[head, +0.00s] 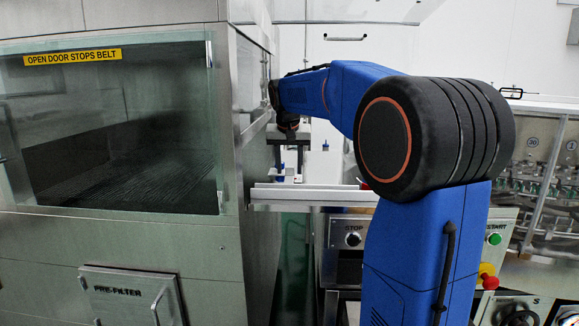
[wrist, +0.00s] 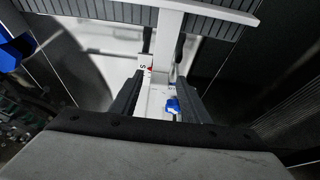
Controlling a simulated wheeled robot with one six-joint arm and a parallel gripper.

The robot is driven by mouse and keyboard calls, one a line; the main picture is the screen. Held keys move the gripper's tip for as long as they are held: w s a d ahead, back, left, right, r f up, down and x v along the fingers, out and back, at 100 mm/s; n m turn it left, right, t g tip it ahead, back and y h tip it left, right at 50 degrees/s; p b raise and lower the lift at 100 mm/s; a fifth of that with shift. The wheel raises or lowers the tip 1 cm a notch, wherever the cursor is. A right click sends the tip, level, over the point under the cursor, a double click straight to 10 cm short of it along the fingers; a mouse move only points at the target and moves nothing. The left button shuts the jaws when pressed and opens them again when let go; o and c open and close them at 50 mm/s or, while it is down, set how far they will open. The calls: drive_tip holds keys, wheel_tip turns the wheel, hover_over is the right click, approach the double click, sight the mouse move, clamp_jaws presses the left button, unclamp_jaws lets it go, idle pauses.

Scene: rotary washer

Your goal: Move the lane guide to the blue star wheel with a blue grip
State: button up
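My gripper (head: 288,158) points down over a pale ledge in the head view, far behind my arm. In the wrist view my gripper (wrist: 160,82) has its two dark fingers apart. A small blue grip (wrist: 173,105) on a white part (wrist: 155,101) shows between them, closer to the right finger. I cannot tell whether the fingers touch it. A small blue-and-white piece (head: 280,172) shows below the fingers in the head view; it may be the same part. I cannot make out a blue star wheel.
A steel cabinet with a glass door (head: 120,125) stands close at left. A pale rail (head: 310,194) runs above the control panel with a STOP knob (head: 352,239). Glass-fronted machinery (head: 545,180) stands at right.

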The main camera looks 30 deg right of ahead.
drive_tip(key=v, duration=1.7)
drive_tip(key=shift+s+a+r, duration=0.1)
drive_tip(key=shift+s+r, duration=0.05)
